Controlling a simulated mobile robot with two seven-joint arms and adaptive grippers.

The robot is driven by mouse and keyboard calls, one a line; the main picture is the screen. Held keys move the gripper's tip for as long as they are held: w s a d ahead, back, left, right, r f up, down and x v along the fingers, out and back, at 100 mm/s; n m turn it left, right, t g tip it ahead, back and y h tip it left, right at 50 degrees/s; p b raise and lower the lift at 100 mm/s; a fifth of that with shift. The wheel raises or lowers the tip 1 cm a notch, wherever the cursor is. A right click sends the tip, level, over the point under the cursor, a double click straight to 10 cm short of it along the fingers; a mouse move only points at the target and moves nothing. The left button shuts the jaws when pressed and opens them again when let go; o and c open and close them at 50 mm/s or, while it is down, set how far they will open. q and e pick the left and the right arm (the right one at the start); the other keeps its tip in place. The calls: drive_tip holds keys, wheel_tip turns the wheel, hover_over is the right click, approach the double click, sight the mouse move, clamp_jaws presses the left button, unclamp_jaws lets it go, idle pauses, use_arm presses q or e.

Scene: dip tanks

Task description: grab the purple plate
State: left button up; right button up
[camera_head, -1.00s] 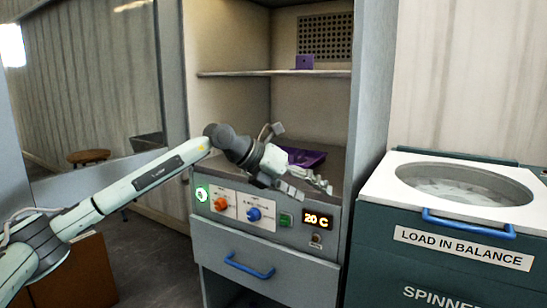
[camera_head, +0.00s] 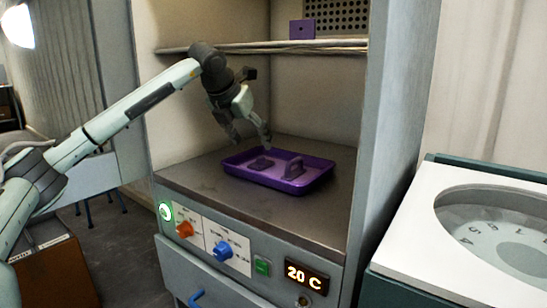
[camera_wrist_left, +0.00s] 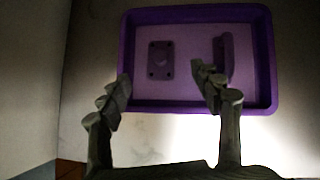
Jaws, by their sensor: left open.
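A flat purple plate (camera_head: 261,163) with holes lies in a purple tray (camera_head: 318,182) on the metal worktop. My left gripper (camera_head: 250,139) is open and empty above the tray's rear left part, fingers pointing down. In the left wrist view its fingertips (camera_wrist_left: 162,84) are spread on either side, just below the plate in the picture. My right gripper is not in view.
A purple upright bracket (camera_head: 293,167) stands in the tray to the right of the plate. Another purple piece (camera_head: 302,29) sits on the shelf (camera_head: 262,46) above. Cabinet walls bound the worktop. A spinner (camera_head: 490,220) stands at right.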

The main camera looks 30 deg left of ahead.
sight(261, 157)
use_arm(q)
drive_tip(key=shift+w+f, duration=0.15)
drive_tip(key=shift+w, duration=0.2)
drive_tip(key=shift+x, duration=1.15)
drive_tip(key=p+x, duration=0.1)
drive_tip(key=x, duration=0.3)
drive_tip(key=shift+a+f, duration=0.1)
drive_tip(key=shift+f, duration=0.3)
drive_tip(key=c, duration=1.3)
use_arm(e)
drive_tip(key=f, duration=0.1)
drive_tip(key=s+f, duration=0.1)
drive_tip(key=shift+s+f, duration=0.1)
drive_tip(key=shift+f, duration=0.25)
use_arm(q)
drive_tip(key=shift+r, duration=0.1)
